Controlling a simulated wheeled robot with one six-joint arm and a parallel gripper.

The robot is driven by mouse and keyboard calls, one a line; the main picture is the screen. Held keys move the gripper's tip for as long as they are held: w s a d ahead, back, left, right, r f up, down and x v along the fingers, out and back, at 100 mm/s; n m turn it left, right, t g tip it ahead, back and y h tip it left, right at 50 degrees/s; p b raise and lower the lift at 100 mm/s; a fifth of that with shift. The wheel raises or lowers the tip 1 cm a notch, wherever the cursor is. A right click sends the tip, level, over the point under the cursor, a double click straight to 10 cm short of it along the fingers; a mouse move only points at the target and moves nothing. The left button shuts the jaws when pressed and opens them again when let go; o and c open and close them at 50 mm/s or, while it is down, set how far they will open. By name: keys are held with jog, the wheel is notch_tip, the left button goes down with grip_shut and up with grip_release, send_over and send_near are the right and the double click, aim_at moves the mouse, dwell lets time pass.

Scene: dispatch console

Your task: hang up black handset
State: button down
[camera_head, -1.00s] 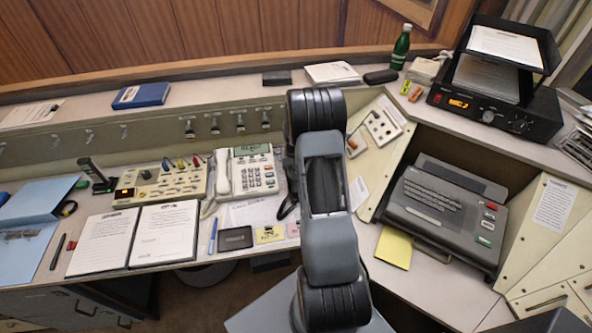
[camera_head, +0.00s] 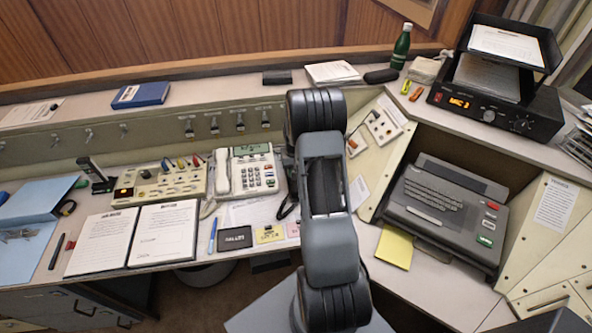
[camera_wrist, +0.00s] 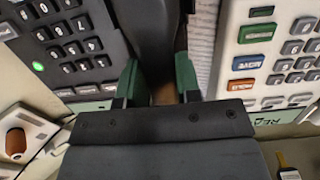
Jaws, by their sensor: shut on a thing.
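In the wrist view, the black handset (camera_wrist: 152,28) runs in from the top edge between the two green-tipped fingers of my gripper (camera_wrist: 158,84). The gripper is shut on it. The black phone base (camera_wrist: 75,48), with dark keys and a lit green lamp, lies to the left, close beside the handset. I cannot tell whether the handset touches it, and the handset's far end is out of frame. In the head view, my arm hides the gripper, the handset and most of the black phone.
A white desk phone (camera_head: 252,174) stands just left of my arm and close to the gripper's right in the wrist view (camera_wrist: 270,62). A grey keyboard machine (camera_head: 440,210) stands right.

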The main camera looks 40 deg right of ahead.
jog(key=shift+f, duration=0.2)
dwell(0.3)
jog(key=c, duration=0.7)
grip_release()
jog(key=shift+c, duration=0.2)
jog(key=shift+o, duration=0.4)
jog(key=o, duration=0.4)
jog(key=shift+w, duration=0.1)
jog(key=shift+r, duration=0.1)
jog(key=shift+s+a+r+p, duration=0.15)
jog(key=shift+r+p, duration=0.5)
jog(key=shift+r, duration=0.45)
jog(key=shift+s+r+p, duration=0.2)
jog(key=shift+r+p, duration=0.4)
jog(key=shift+r, duration=0.55)
jog(key=shift+s+a+r+p, duration=0.15)
jog(key=shift+r+p, duration=0.5)
jog(key=shift+r, duration=0.45)
jog(key=shift+d, duration=0.1)
